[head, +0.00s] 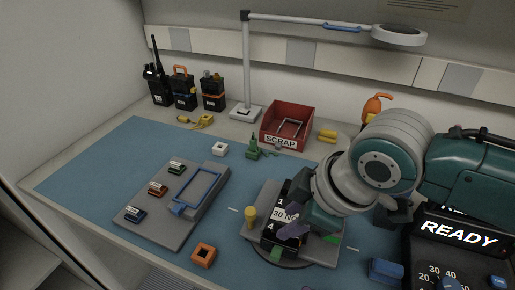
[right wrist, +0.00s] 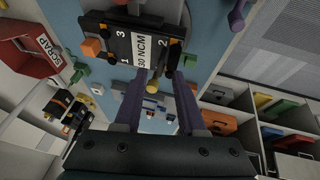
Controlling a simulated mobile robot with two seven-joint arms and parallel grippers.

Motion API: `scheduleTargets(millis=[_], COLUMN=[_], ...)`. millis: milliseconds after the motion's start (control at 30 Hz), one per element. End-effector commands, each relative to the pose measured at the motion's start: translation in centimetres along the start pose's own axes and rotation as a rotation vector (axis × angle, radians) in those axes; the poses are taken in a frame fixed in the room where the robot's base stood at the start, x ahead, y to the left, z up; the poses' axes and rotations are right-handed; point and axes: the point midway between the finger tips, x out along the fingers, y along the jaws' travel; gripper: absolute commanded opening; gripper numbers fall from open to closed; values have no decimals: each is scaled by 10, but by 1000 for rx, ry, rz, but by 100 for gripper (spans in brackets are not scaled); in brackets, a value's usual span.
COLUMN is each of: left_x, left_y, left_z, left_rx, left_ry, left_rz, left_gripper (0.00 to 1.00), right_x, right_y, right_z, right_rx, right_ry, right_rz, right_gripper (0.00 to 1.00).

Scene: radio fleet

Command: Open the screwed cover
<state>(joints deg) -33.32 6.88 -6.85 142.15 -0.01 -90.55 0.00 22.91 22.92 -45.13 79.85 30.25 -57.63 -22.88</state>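The screwed cover is a black plate marked "30 NCM" (head: 283,214) on a grey fixture at the front middle of the table. In the right wrist view the cover (right wrist: 122,45) shows the numbers 1, 2 and 3 near its corners. My right gripper (head: 312,233) is at the cover's right side in the head view. In the right wrist view its two purple fingers (right wrist: 158,98) are apart, with a yellow round end (right wrist: 152,87) showing between them; contact cannot be told. My left gripper is not in view.
A grey tray (head: 150,222) with small coloured parts lies left on the blue mat. An orange block (head: 203,254) lies in front. The red SCRAP bin (head: 288,124), radios (head: 184,90) and a lamp stand (head: 246,70) are behind. A READY console (head: 465,235) stands at right.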

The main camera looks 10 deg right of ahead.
Motion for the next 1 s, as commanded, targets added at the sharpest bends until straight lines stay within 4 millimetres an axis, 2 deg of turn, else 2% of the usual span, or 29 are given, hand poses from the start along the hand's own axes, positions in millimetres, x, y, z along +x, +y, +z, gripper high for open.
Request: scheduleTargets(millis=[133, 433, 767, 1000], left_x=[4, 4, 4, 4], left_y=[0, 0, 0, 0], left_z=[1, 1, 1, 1], left_rx=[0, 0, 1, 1], left_ry=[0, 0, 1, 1], left_rz=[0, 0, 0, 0], left_gripper=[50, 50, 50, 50], right_x=[10, 11, 11, 11], right_y=[0, 0, 0, 0], right_z=[0, 0, 0, 0], right_rx=[-1, -1, -1, -1], right_ry=[1, 1, 1, 0], right_rz=[1, 1, 0, 1], right_gripper=[40, 39, 2, 0])
